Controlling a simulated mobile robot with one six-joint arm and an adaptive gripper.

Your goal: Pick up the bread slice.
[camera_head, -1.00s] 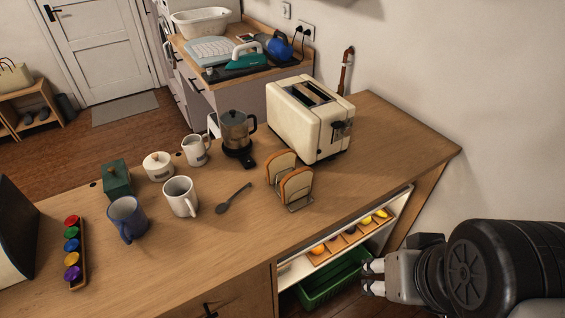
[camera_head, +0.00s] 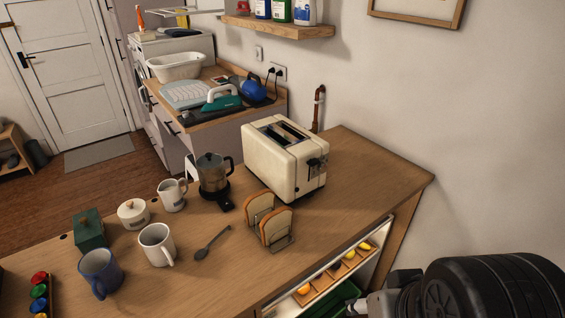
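Two bread slices stand upright in a wire rack on the wooden counter, in front of the cream toaster (camera_head: 285,160). The nearer bread slice (camera_head: 276,226) is at the right of the rack (camera_head: 283,246), and the other bread slice (camera_head: 260,204) is behind it to the left. My gripper (camera_head: 353,306) is at the bottom edge, low and to the right of the rack, well apart from the bread. Its fingertips are mostly cut off by the frame, so its opening cannot be made out.
A moka pot (camera_head: 213,173), a dark spoon (camera_head: 212,242), a white mug (camera_head: 157,244) and a blue mug (camera_head: 100,272) stand left of the rack. An open shelf under the counter holds a wooden tray (camera_head: 326,281) with fruit-like items. The counter (camera_head: 378,180) right of the toaster is clear.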

